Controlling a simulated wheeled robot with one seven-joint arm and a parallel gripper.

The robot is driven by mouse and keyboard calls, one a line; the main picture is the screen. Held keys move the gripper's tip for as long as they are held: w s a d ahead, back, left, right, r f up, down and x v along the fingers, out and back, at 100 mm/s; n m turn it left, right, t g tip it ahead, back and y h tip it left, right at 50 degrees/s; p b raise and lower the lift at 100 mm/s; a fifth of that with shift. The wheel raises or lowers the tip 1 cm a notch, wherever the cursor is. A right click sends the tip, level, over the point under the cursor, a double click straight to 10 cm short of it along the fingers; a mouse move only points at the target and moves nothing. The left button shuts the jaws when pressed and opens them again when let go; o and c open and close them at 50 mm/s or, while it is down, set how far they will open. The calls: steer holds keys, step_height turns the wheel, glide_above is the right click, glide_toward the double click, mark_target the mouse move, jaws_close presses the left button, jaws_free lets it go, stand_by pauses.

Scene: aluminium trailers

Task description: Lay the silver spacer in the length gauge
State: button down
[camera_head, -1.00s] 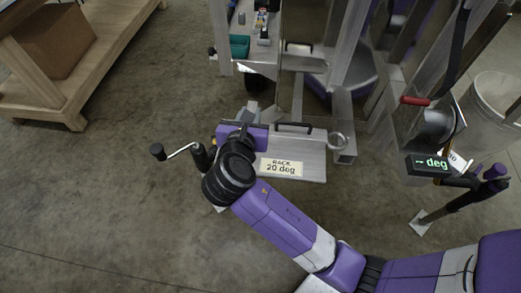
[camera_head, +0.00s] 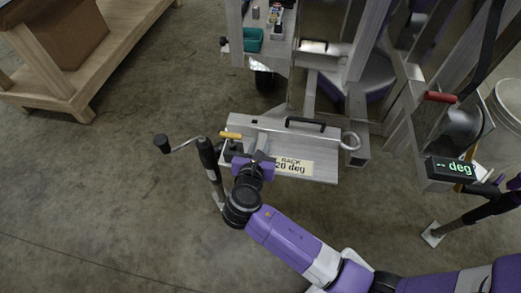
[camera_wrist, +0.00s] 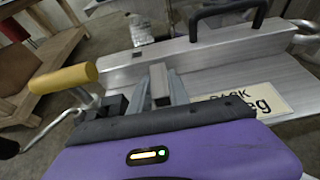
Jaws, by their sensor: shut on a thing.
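My gripper (camera_head: 262,148) is over the left part of the aluminium plate labelled "RACK 20 deg" (camera_head: 325,170). In the wrist view my gripper (camera_wrist: 164,72) is shut on a small silver block (camera_wrist: 160,88), which looks like the silver spacer. The block stands between the two grey fingers, in front of the plate's raised ledge (camera_wrist: 200,50). I cannot tell whether it touches the plate. I cannot pick out the length gauge with certainty in either view.
A yellow handle (camera_head: 230,135) and a crank (camera_head: 180,147) stand at the plate's left. Floor at left is open.

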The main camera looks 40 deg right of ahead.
steer(key=shift+f, duration=1)
steer(key=shift+f, duration=0.15)
steer(key=c, duration=1.2)
jaws_free()
steer(key=shift+c, duration=0.2)
steer(key=shift+s+a+r, duration=0.15)
steer(key=shift+a+r, duration=0.05)
steer(key=shift+r, duration=0.1)
steer(key=p+v, duration=0.2)
steer(key=v, duration=0.9)
